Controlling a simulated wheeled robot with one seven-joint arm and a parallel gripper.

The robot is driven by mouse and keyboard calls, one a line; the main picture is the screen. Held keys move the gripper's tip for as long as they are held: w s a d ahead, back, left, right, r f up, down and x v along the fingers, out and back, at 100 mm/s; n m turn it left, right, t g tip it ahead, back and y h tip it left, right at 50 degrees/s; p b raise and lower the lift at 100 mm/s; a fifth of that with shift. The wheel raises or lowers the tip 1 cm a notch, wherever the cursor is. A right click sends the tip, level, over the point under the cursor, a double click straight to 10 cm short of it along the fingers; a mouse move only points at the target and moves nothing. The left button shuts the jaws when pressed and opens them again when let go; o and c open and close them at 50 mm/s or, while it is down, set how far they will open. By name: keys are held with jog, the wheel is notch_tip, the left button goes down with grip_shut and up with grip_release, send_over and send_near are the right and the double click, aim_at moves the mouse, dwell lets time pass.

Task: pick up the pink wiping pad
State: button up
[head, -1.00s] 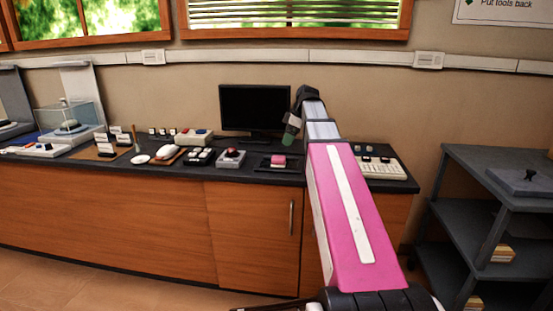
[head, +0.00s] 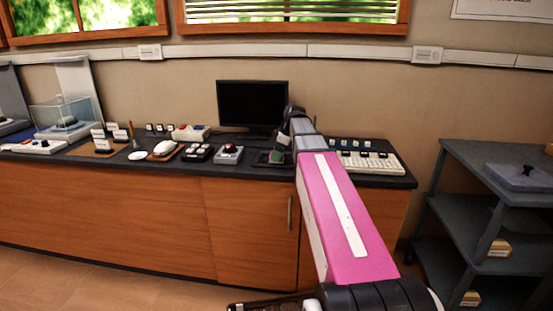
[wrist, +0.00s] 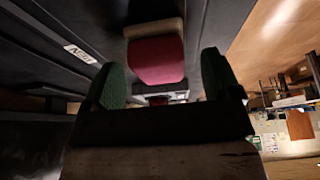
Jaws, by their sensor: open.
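The pink wiping pad (wrist: 157,60) shows in the wrist view, with a tan layer along its upper edge. It lies between and beyond the two green fingertips of my gripper (wrist: 162,78). The fingers are apart, with nothing held between them. In the head view my gripper (head: 277,150) is low over the dark tray (head: 261,161) on the counter, at the pad's place. There the fingers and arm mostly hide the pad. I cannot tell whether the fingertips touch it.
A black monitor (head: 252,103) stands close behind my gripper. More small devices fill the counter (head: 110,163) leftward. A grey shelf (head: 490,160) stands at the right.

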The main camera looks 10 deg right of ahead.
jog(key=shift+w+a+f, duration=0.1)
jog(key=shift+a+f, duration=0.15)
jog(key=shift+f, duration=0.25)
jog(key=shift+c, duration=0.3)
jog(key=c, duration=1)
jog(key=shift+r, duration=0.85)
notch_tip(320, 180, up, 3)
jog(key=shift+f, duration=0.2)
jog(key=s+a+r, duration=0.1)
jog(key=a+r, duration=0.1)
jog(key=a, duration=0.1)
jog(key=s+a+r, duration=0.2)
jog(key=a, duration=0.2)
jog(key=s+a+r, duration=0.1)
jog(key=a+r, duration=0.1)
jog(key=a, duration=0.1)
jog(key=shift+s+a+r, duration=0.35)
jog(key=shift+r, duration=0.05)
